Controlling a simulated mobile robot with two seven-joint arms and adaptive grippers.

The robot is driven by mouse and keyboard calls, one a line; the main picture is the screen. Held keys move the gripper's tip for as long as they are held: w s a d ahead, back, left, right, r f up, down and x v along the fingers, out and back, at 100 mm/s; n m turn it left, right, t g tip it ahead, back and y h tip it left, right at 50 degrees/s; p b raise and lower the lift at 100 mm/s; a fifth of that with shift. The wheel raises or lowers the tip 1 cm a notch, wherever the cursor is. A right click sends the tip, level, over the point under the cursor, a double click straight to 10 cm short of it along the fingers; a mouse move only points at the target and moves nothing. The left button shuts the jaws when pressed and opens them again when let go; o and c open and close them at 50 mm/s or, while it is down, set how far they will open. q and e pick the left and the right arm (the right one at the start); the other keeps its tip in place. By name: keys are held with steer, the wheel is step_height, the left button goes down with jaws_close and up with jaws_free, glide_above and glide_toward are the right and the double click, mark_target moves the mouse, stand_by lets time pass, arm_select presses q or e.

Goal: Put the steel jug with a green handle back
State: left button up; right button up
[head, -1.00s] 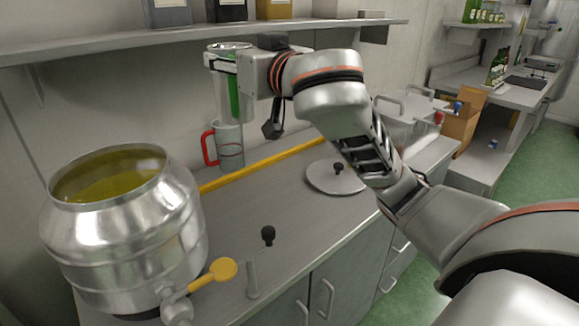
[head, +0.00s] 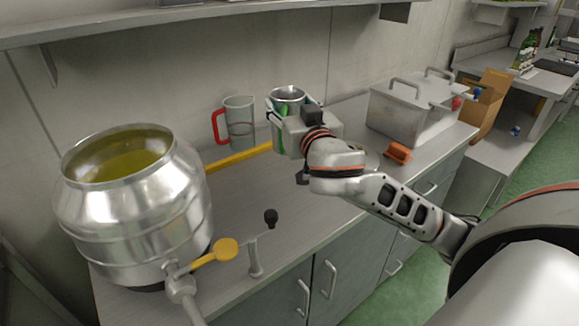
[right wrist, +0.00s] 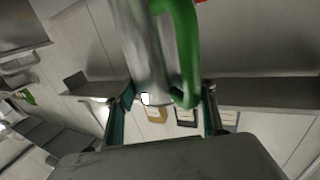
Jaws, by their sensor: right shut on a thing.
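The steel jug with a green handle (head: 288,93) is upright in my right gripper (head: 284,133), right of the red-handled jug, near the wall at the back of the counter. Its rim and a bit of green show; the gripper hides most of its body. I cannot tell whether its base touches the counter. In the right wrist view the jug (right wrist: 143,45) and its green handle (right wrist: 188,50) stand between the two fingers of my right gripper (right wrist: 168,106). My left gripper is not in view.
A jug with a red handle (head: 239,123) stands close left. A yellow bar (head: 238,158) lies along the counter (head: 232,200). A large steel oil vessel (head: 135,215) with a yellow-handled tap is at left. A lidded steel box (head: 408,112) and an orange object (head: 398,152) are at right.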

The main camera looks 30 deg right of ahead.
step_height(320, 180, down, 10)
steer(key=shift+r+b, duration=0.15)
steer(key=shift+b, duration=0.85)
step_height(320, 180, down, 4)
steer(key=shift+f+b, duration=0.1)
steer(key=shift+b, duration=0.35)
steer(key=shift+f, duration=0.3)
steer(key=o, duration=2)
steer(key=shift+r, duration=0.1)
